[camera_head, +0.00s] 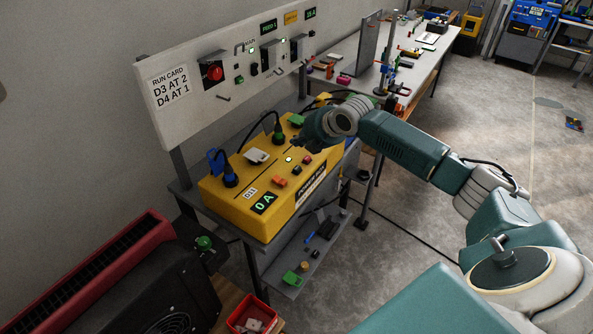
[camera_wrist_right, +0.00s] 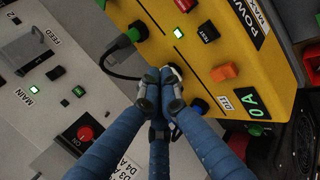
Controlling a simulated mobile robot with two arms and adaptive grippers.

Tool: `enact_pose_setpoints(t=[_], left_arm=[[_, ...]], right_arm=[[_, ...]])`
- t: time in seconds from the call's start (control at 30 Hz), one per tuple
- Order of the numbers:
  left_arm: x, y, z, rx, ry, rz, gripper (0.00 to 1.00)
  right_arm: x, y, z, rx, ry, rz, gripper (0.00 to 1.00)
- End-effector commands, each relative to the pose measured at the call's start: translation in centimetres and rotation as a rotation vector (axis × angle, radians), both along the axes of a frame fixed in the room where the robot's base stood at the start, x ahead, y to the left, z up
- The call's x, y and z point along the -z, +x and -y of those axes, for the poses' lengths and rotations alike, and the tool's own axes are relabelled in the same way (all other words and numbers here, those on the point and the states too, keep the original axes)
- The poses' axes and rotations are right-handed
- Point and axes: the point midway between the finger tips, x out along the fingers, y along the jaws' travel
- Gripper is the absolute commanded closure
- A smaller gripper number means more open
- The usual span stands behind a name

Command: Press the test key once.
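The yellow power box (camera_head: 225,203) stands on a grey bench. In the right wrist view, a black key with a small label that seems to read TEST (camera_wrist_right: 208,33) sits on its top, between a red button (camera_wrist_right: 185,4) and an orange switch (camera_wrist_right: 223,72). The same black key looks small in the head view (camera_head: 297,170). My right gripper (camera_head: 303,146) is above the far part of the box, apart from the key. In the right wrist view its blue fingers (camera_wrist_right: 163,82) meet at the tips, with nothing visible held. My left gripper is out of view.
A green light (camera_wrist_right: 178,33) glows on the box, and its display (camera_head: 264,203) reads 0 A. A blue plug (camera_head: 230,177) with a cable stands at the left end. A white panel (camera_head: 190,90) with a red knob (camera_head: 214,72) rises behind. A lower shelf (camera_head: 320,250) holds small items.

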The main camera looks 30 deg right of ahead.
Motion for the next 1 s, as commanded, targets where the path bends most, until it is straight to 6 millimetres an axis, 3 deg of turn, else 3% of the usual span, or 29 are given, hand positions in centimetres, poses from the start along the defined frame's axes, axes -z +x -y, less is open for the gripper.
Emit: enact_pose_setpoints(t=[0.2,0.37,0.6,1.0], left_arm=[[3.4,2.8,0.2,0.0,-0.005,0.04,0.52],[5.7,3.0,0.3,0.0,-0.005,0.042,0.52],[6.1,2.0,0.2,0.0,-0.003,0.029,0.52],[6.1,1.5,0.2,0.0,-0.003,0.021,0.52]], right_arm=[[3.6,0.0,0.0,0.0,0.0,-0.001,1.0],[5.9,-0.1,0.0,0.0,0.0,0.0,1.0],[7.4,0.0,0.0,0.001,0.001,0.0,1.0],[7.6,0.0,0.0,0.0,0.0,0.0,1.0]])
